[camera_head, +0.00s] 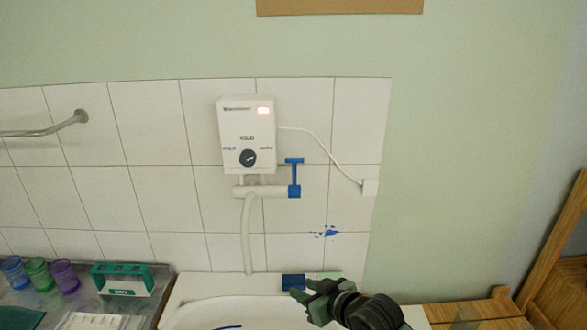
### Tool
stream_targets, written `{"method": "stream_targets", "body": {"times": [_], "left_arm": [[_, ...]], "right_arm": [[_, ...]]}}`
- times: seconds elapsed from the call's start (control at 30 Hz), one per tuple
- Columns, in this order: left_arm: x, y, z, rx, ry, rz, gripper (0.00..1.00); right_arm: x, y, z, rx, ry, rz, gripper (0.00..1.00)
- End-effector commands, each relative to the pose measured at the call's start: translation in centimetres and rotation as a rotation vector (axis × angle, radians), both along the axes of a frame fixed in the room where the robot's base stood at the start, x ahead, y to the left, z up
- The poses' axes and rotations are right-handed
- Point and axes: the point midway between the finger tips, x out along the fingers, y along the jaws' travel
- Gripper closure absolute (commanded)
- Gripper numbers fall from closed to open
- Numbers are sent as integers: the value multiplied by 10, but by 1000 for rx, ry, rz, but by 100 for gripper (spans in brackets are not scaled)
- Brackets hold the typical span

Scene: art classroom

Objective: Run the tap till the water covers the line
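The tap has a blue lever (294,175) on a white fitting at the wall. Its long white spout (247,235) hangs down to the back of the white basin (190,312). I see no clear water stream. Only the back of the basin shows; a short blue mark (228,327) is cut by the lower picture edge, and the water level cannot be made out. My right gripper (306,293) is low at the basin's back right, well below the lever and apart from it. Its fingers are too small and dark to tell their opening. My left gripper is out of view.
A white water heater (247,135) with a dark knob hangs above the tap. A blue block (293,282) sits on the basin's back ledge beside my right gripper. Coloured cups (38,272) and a green-and-white holder (123,279) stand left. Wooden furniture (560,265) is at right.

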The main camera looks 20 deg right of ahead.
Motion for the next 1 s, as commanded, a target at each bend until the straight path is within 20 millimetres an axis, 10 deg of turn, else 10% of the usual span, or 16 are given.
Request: {"method": "stream_targets", "body": {"times": [0.2, 0.4, 1.0], "left_arm": [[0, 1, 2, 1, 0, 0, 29], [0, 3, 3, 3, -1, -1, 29], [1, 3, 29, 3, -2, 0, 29]], "right_arm": [[94, -33, 120, 90, -290, -4, 68], [131, -62, 200, 159, -458, -21, 68], [199, -45, 213, 172, -481, -25, 68]]}}
